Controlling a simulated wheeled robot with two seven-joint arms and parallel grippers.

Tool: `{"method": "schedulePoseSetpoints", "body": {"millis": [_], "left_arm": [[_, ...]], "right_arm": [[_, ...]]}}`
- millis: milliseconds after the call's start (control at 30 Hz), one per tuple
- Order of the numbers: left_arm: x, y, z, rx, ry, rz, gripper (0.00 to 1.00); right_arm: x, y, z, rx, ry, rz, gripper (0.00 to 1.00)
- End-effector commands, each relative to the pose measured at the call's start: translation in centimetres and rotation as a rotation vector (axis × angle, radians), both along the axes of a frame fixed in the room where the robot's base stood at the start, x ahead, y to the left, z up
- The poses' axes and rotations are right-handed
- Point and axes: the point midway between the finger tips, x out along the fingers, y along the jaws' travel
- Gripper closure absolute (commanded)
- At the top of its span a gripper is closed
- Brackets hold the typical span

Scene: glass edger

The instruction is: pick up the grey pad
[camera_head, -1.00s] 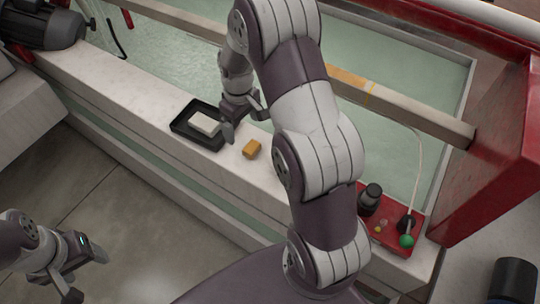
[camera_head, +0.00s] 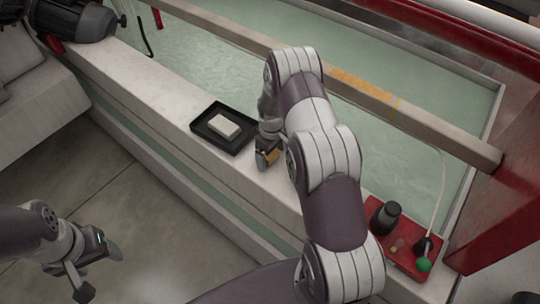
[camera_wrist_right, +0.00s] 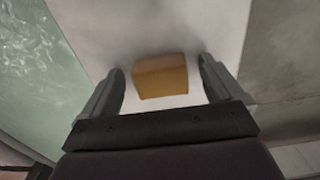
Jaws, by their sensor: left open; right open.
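The pale grey pad (camera_head: 225,127) lies flat in a shallow black tray (camera_head: 212,142) on the pale ledge. An orange-yellow block (camera_head: 272,156) sits on the ledge just right of the tray, partly hidden by my right gripper (camera_head: 264,156). In the right wrist view, the block (camera_wrist_right: 160,76) lies between the two open fingers of that gripper, with a gap on each side. The grey pad does not show in that view. My left gripper (camera_head: 100,271) is open and empty, low at the left, in front of the ledge and away from the pad.
The ledge (camera_head: 150,90) is clear left of the tray. Behind it is a water-filled trough (camera_head: 210,75) crossed by a beam (camera_head: 420,122). A red panel (camera_head: 400,245) with a black knob and green button sits at the right. A dark motor (camera_head: 75,20) stands at far left.

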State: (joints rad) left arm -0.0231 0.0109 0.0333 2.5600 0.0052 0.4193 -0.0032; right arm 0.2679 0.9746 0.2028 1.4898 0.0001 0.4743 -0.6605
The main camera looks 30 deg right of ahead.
Motion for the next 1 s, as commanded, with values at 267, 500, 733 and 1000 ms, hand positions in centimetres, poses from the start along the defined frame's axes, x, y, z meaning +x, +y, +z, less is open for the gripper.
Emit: {"method": "schedulePoseSetpoints", "body": {"millis": [267,500,733,1000], "left_arm": [[0.0,0.0,0.0,0.000,0.000,0.000,0.33],[0.0,0.0,0.0,0.000,0.000,0.000,0.33],[0.0,0.0,0.0,0.000,0.000,0.000,0.33],[0.0,0.0,0.2,0.000,0.000,0.000,0.33]], "right_arm": [[0.0,0.0,0.1,0.000,0.000,0.000,0.62],[0.0,0.0,0.1,0.000,0.000,0.000,0.70],[0.0,0.0,1.1,-0.001,-0.001,0.000,0.71],[-1.8,0.3,5.4,0.001,0.001,0.000,0.71]]}}
